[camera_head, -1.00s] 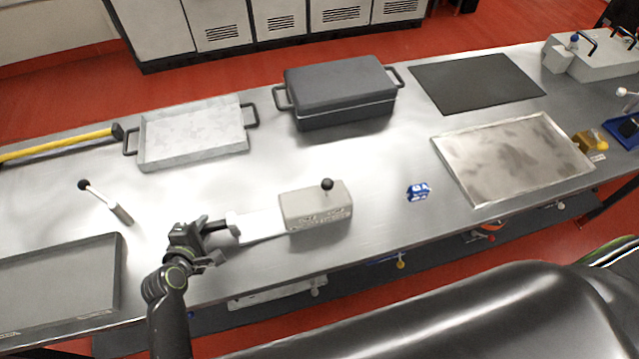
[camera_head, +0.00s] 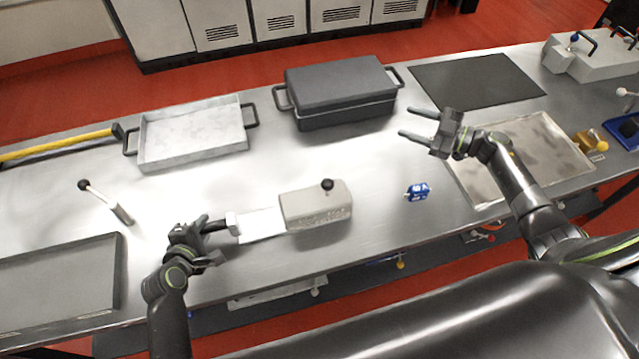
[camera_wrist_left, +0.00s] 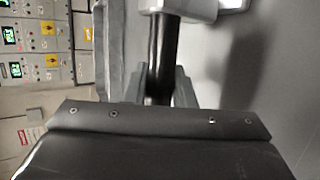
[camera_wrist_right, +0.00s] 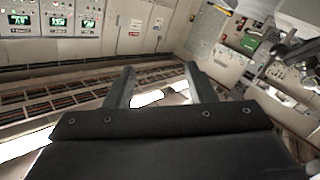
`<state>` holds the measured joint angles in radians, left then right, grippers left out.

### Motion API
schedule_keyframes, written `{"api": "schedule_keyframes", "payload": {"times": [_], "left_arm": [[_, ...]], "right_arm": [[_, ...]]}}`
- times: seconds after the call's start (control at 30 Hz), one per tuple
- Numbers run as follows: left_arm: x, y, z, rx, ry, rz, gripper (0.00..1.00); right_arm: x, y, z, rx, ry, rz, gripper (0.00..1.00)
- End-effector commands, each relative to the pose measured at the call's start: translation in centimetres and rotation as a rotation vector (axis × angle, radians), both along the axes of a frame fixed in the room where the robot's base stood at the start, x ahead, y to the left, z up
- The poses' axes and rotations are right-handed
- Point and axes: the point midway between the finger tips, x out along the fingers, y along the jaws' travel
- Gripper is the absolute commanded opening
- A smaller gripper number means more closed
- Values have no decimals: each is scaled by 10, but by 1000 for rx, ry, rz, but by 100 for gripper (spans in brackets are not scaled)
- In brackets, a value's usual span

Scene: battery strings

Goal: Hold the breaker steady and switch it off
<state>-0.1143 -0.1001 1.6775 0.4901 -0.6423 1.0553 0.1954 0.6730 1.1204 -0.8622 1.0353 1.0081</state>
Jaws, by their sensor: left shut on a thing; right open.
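The breaker is a beige box (camera_head: 315,208) on the steel table, with a black-knobbed lever (camera_head: 327,184) on its top. A white plate (camera_head: 262,225) extends from its left side to a light block with a dark handle (camera_head: 216,225). My left gripper (camera_head: 208,228) is shut on this handle; the handle (camera_wrist_left: 162,55) also runs between its fingers in the left wrist view. My right gripper (camera_head: 408,122) is open and empty, raised above the table to the right of and beyond the breaker. The right wrist view shows its two spread fingers (camera_wrist_right: 160,88) with nothing between them.
A lidded dark box (camera_head: 340,88), a metal tray (camera_head: 195,165) and a black mat (camera_head: 475,82) are at the back.

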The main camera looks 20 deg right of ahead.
Motion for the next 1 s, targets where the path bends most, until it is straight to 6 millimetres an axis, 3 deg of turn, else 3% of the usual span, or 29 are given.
{"api": "schedule_keyframes", "payload": {"times": [0.03, 0.13, 0.17, 0.27, 0.4, 0.53, 0.73, 1.0], "left_arm": [[-5, 0, -10, 4, 23, -4, 0], [-5, 0, -10, 4, 23, -4, 0], [-5, 0, -10, 4, 23, -4, 0], [-5, 0, -10, 4, 23, -5, 0], [-5, 0, -9, 5, 24, -4, 0], [-5, 0, -9, 5, 24, -4, 0], [-5, 0, -10, 5, 24, -5, 0], [-5, 0, -10, 4, 23, -4, 0]], "right_arm": [[-1, 37, 19, 80, -49, 96, 50], [-16, 96, 43, 201, -110, 286, 50], [-22, 112, 43, 223, -113, 337, 50], [-45, 150, 10, 226, -39, 457, 50], [-65, 171, -32, 182, 74, 517, 50], [-77, 181, -55, 159, 139, 545, 50], [-79, 198, -64, 149, 163, 557, 50], [-70, 239, -63, 150, 161, 557, 50]]}}
